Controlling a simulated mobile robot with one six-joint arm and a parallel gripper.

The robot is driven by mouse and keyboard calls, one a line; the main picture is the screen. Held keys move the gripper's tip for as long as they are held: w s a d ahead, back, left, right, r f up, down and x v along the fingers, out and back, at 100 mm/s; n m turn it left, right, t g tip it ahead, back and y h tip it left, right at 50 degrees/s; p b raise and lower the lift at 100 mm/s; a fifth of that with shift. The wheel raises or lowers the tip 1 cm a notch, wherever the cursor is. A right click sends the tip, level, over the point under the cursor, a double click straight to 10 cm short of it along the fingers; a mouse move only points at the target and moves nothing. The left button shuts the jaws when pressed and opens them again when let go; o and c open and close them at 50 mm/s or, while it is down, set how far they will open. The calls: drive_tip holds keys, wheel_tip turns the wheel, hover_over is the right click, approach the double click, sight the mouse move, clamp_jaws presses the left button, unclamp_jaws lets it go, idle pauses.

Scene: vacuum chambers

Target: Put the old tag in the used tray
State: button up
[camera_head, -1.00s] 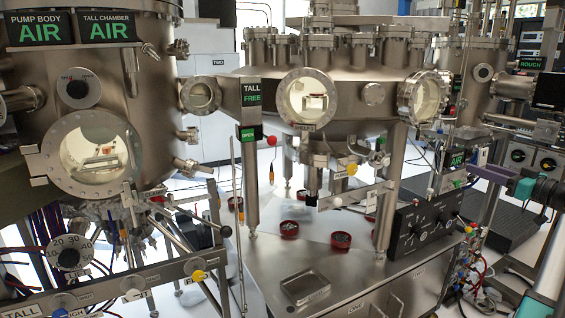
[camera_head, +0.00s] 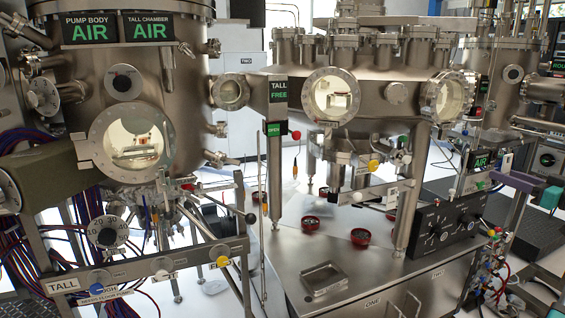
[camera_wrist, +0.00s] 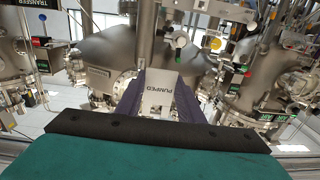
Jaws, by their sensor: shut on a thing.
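The tag lies between the fingers, clear of any tray. In the head view my gripper's purple fingers (camera_head: 514,180) show at the right edge, in front of the chamber equipment; the tag is hard to make out there. A shallow, square, open metal tray (camera_head: 308,283) sits on the front of the steel bench, well left of my gripper. It looks empty, and I can read no label marking it as the used tray.
Small red round dishes (camera_head: 360,237) stand on the bench (camera_head: 300,255) behind the tray. A black control box (camera_head: 440,228) stands to its right. A metal rail with coloured knobs (camera_head: 160,268) runs across the front left. Large steel chambers (camera_head: 395,75) rise behind.

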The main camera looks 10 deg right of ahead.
drive_tip(key=w+a+f+n+g+y, duration=0.1)
drive_tip(key=w+a+f+n+y, duration=0.1)
drive_tip(key=w+a+f, duration=0.55)
drive_tip(key=w+a+f+n+g+y, duration=0.15)
drive_tip(key=a+f, duration=0.35)
drive_tip(key=a, duration=0.6)
drive_tip(key=w+a+f+n+g+y, duration=0.1)
drive_tip(key=w+a+f+y, duration=0.2)
drive_tip(key=w+a+f, duration=0.55)
drive_tip(key=s+a+f+n+g+y, duration=0.1)
drive_tip(key=s+a+f, duration=0.2)
drive_tip(key=a, duration=0.6)
drive_tip(key=s+a+f+n+g+y, duration=0.1)
drive_tip(key=s+a+f, duration=0.3)
drive_tip(key=a, duration=0.6)
drive_tip(key=s+a+f+n+g+y, duration=0.1)
drive_tip(key=s+a+f, duration=0.3)
drive_tip(key=a, duration=0.6)
drive_tip(key=shift+f, duration=0.45)
drive_tip(key=shift+a+g, duration=0.2)
drive_tip(key=shift+g, duration=0.05)
